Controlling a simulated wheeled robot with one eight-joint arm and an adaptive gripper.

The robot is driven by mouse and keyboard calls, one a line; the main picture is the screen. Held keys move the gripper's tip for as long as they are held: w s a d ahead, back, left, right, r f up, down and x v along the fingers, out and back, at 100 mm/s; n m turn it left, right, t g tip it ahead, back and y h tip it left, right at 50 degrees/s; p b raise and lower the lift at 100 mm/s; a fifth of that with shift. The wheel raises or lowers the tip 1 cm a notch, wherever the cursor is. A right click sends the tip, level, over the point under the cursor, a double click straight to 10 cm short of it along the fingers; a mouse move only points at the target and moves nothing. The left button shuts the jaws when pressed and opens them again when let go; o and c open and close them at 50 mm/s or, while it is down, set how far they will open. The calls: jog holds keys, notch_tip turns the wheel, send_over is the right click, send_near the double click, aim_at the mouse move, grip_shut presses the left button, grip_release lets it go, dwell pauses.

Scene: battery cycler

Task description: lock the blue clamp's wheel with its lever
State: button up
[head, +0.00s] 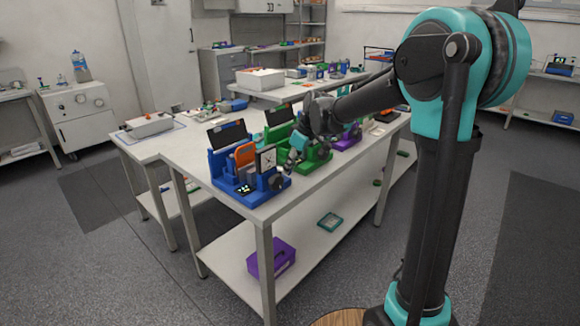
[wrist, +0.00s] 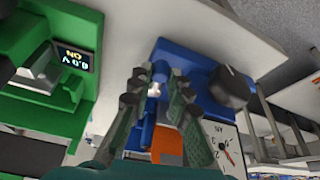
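The blue clamp (head: 222,178) stands at the near end of the white table, with an orange block (head: 244,153) and a white dial (head: 267,160). Its dark wheel (head: 277,182) is at its front right corner. In the wrist view the wheel (wrist: 230,87) is right of my fingers, apart from them. My gripper (wrist: 156,88) is open above the clamp. A narrow blue part (wrist: 160,70), possibly the lever, shows between and beyond the fingertips; contact cannot be told. In the head view my gripper (head: 298,147) is between the blue and green clamps.
A green clamp (wrist: 60,30) with a small display (wrist: 75,58) stands close on the left in the wrist view. A purple clamp (head: 347,140) is farther along the table (head: 310,188). A purple box (head: 270,258) lies on the lower shelf.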

grip_shut()
jog(key=shift+s+a+m+t, duration=0.15)
jog(key=shift+s+m+t, duration=0.1)
jog(key=shift+m, duration=0.35)
jog(key=shift+s+a+m+t, duration=0.15)
jog(key=shift+s+m, duration=0.05)
jog(key=shift+m, duration=0.4)
jog(key=o, duration=0.8)
grip_release()
jog(key=v, duration=1.2)
jog(key=shift+a, duration=0.25)
jog(key=shift+r, duration=0.1)
